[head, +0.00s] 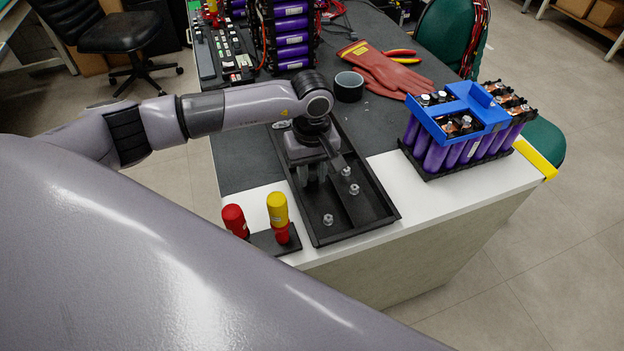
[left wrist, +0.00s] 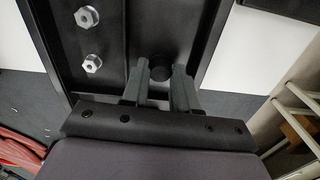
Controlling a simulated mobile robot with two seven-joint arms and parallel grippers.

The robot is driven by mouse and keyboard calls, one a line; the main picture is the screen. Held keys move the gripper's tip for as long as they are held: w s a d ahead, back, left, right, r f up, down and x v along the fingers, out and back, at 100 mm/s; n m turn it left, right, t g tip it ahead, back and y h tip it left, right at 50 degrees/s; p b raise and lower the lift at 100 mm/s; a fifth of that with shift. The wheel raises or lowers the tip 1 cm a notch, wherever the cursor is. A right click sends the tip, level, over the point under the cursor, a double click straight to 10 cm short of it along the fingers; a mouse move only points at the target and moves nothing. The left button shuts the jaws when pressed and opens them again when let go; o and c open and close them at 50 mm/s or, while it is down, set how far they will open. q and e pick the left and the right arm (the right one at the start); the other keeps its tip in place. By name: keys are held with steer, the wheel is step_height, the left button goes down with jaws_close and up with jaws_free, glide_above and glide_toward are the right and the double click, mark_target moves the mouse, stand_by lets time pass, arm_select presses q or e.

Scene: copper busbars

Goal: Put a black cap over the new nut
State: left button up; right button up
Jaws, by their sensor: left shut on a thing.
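My left gripper (head: 312,176) reaches down into the black divided tray (head: 322,237) in the head view. In the left wrist view its fingers are shut on a small dark round piece, the black cap (left wrist: 160,67). I cannot tell whether the cap is still resting on the tray floor. Loose silver nuts, including one nut (head: 328,219), lie in the tray; one also shows in the left wrist view (left wrist: 92,63). The battery pack (head: 460,150) with a blue frame (head: 462,117) stands at right, with nuts and copper busbars on top. Which nut is new is unclear. My right gripper is out of view.
A red screwdriver (head: 234,218) and a yellow-and-red one (head: 278,212) stand in a black holder at the front edge. Red gloves (head: 385,70), a dark tape roll (head: 349,86) and another purple cell pack (head: 288,30) lie farther back. White table surface between tray and battery pack is clear.

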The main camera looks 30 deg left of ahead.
mark_target(312, 177)
arm_select(q)
step_height(312, 177, up, 5)
steer(key=p, duration=0.2)
steer(key=shift+p, duration=0.35)
